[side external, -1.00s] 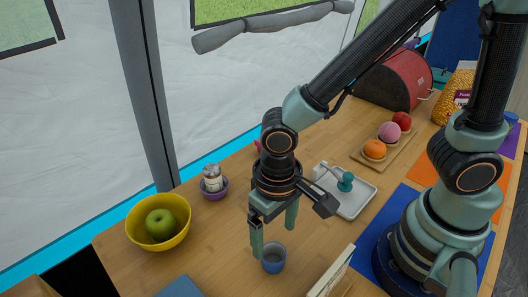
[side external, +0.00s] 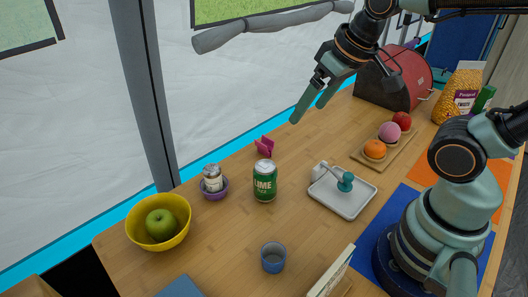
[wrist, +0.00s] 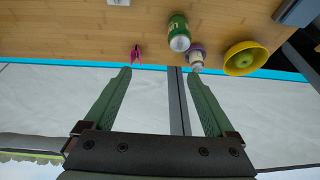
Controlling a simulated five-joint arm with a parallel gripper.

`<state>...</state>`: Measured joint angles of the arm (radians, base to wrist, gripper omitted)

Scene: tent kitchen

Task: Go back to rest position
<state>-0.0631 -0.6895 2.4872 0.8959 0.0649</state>
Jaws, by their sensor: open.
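My gripper (side external: 308,101) is raised high above the back of the table in the side view. Its two fingers are apart and nothing is between them. In the wrist view my gripper (wrist: 162,95) also shows open and empty, with the white tent wall behind the fingers. The green lime can (side external: 265,181) stands upright on the wooden table (side external: 225,240), well clear of my gripper. The can also shows in the wrist view (wrist: 178,30).
A yellow bowl (side external: 140,232) holds a green apple (side external: 160,225). A jar (side external: 212,178) sits in a purple bowl (side external: 217,194). A blue cup (side external: 273,258), white tray (side external: 345,207), pink item (side external: 264,147), fruit board (side external: 388,158) and red bread bin (side external: 398,80) are on the table.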

